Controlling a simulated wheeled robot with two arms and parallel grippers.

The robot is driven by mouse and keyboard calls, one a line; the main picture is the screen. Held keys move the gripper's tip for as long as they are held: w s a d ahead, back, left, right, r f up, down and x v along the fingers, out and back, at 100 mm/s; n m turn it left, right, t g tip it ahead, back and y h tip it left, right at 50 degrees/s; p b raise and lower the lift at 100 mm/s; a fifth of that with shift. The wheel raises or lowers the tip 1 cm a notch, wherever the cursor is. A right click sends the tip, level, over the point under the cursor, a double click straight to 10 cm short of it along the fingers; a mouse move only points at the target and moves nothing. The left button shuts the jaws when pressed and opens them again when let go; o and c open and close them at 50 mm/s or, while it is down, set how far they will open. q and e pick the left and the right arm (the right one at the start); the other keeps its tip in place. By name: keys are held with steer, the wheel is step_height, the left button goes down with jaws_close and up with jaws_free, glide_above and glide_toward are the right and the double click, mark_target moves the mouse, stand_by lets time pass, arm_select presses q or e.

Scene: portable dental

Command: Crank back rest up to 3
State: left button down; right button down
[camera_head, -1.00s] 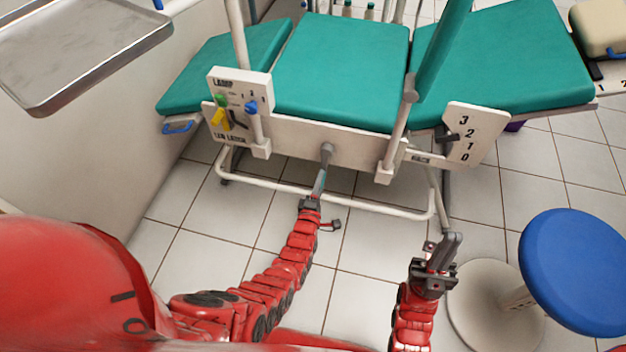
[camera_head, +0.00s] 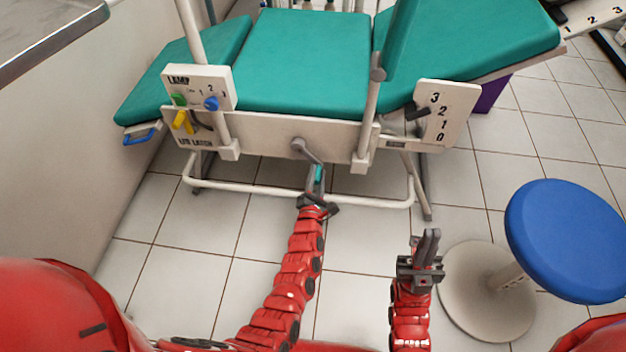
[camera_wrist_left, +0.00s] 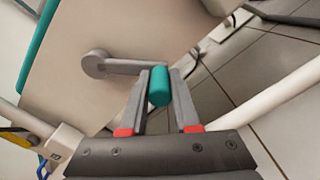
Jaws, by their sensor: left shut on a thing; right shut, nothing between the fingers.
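The grey crank (camera_head: 305,149) sticks out of the beige side panel of the dental chair. Its arm points down and right from the hub in the head view. My left gripper (camera_head: 316,180) is shut on the crank's teal handle, which shows between the fingers in the left wrist view (camera_wrist_left: 159,87). The scale plate (camera_head: 446,112) marked 3, 2, 1, 0 stands to the right of the crank. Its dark pointer (camera_head: 417,112) is at the plate's left edge, near the 2 and 3. The teal back rest (camera_head: 480,45) is at the right. My right gripper (camera_head: 429,245) is shut and empty.
A blue stool (camera_head: 568,240) stands at the right on a pale round base. The lamp panel (camera_head: 198,88) with green, blue and yellow knobs is left of the crank. A metal tray (camera_head: 45,30) is at the upper left. Tiled floor is clear between the arms.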

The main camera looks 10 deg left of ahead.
arm_select(q)
steer(key=shift+d+n, duration=0.25)
steer(key=shift+n, duration=0.05)
steer(key=shift+r, duration=0.1)
steer(key=c, duration=0.6)
jaws_free()
steer(key=shift+c, duration=0.2)
steer(key=shift+s, duration=0.1)
